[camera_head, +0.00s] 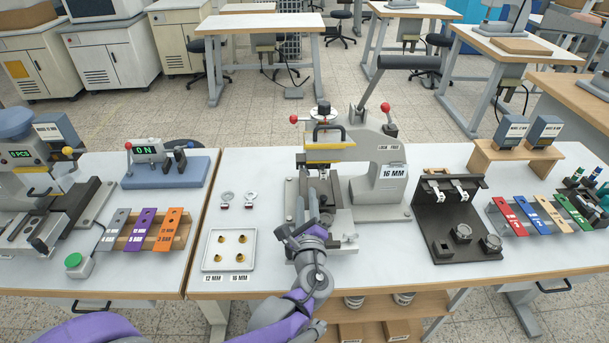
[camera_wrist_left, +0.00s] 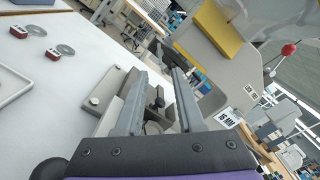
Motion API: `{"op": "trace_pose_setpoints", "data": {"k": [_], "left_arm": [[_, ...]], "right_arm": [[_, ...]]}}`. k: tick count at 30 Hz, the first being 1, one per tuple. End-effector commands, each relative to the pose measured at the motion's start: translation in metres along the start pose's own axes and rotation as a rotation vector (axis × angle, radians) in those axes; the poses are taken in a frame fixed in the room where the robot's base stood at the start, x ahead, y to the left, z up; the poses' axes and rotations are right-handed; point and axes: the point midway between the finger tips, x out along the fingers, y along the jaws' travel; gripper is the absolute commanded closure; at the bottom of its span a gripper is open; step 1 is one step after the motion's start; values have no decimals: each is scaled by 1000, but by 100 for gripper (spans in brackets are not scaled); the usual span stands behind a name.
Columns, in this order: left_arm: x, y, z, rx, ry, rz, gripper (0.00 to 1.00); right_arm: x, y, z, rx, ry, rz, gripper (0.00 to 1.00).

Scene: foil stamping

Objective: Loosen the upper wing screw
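The grey press marked 16 MM (camera_head: 383,172) stands on the middle table, with a yellow-edged head (camera_head: 324,155) and a dark handle on its front. Red ball knobs (camera_head: 293,119) stick out at its sides. My left gripper (camera_head: 308,198) is in front of the press, low at its base, with its fingers pointing in toward it. In the left wrist view the two grey fingers (camera_wrist_left: 160,95) are apart. A small dark knob (camera_wrist_left: 159,97) shows between them, beyond the tips as far as I can tell. I cannot make out which part is the upper wing screw. My right gripper is out of view.
A white tray (camera_head: 207,262) with several brass pieces lies left of the gripper. A dark fixture (camera_head: 448,222) stands to the right. A blue counter device (camera_head: 165,170) and another press stand on the left table.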

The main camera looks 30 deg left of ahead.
Motion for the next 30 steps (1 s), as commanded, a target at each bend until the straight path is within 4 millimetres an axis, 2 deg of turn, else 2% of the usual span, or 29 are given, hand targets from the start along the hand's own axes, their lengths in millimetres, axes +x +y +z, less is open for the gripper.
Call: {"op": "trace_pose_setpoints", "data": {"k": [6,12,18,26,30], "left_arm": [[44,0,1,2,-3,3,62],[74,0,1,2,-1,2,62],[86,0,0,2,0,1,62],[87,0,0,2,0,1,62],[87,0,0,2,0,1,88]], "right_arm": [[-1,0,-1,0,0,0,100],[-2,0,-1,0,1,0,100],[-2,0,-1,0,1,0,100],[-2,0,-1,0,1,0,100],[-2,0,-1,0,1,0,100]]}}
